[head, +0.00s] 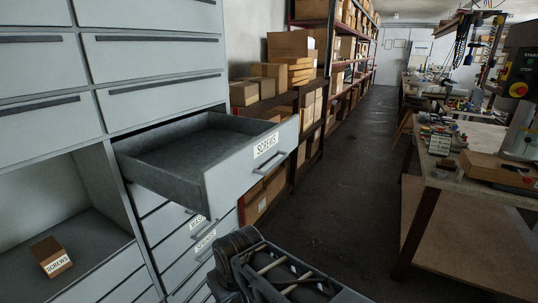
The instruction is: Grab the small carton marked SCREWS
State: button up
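The small brown carton (50,252) with a white label reading SCREWS sits in an open compartment (95,250) of the grey cabinet, at the lower left of the head view. It stands apart from the compartment's walls, with nothing touching it. Dark parts of my own arm show at the bottom middle, to the right of the carton and well away from it. I cannot make out my gripper's fingers in this view.
Shelves with cardboard boxes (290,45) stand behind. A cluttered workbench (465,185) is at right. The aisle floor (350,160) is clear.

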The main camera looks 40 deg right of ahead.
aim_at(54, 259)
jog(key=u, duration=4.05)
jog(key=k, duration=1.25)
jog(key=z, duration=1.35)
jog(key=i, duration=0.95)
jog(key=u, duration=0.05)
